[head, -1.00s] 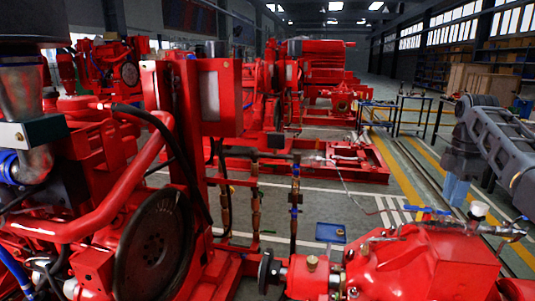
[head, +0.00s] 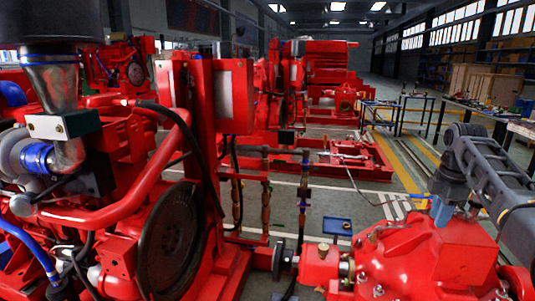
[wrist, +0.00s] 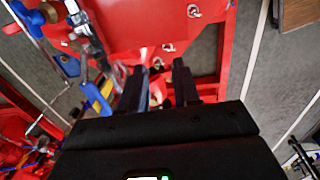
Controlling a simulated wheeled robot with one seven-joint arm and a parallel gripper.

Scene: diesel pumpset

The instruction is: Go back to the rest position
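My gripper (wrist: 160,78) shows in the wrist view as two dark fingers with a clear gap between them. I see nothing held in the gap. Beyond the fingers is the red pump casing (wrist: 135,25), with blue-handled valve fittings (wrist: 85,35) to the left of the fingers. The wrist view does not settle how far the fingers are from the casing. In the head view my arm is folded at the right, above and behind the red pump (head: 430,252); the fingertips cannot be made out there.
The red diesel engine (head: 130,195) with its dark flywheel (head: 170,240) fills the left. A blue tray (head: 333,227) lies on the floor behind the pump. Tables (head: 475,110) stand at the right. The grey floor aisle beyond is open.

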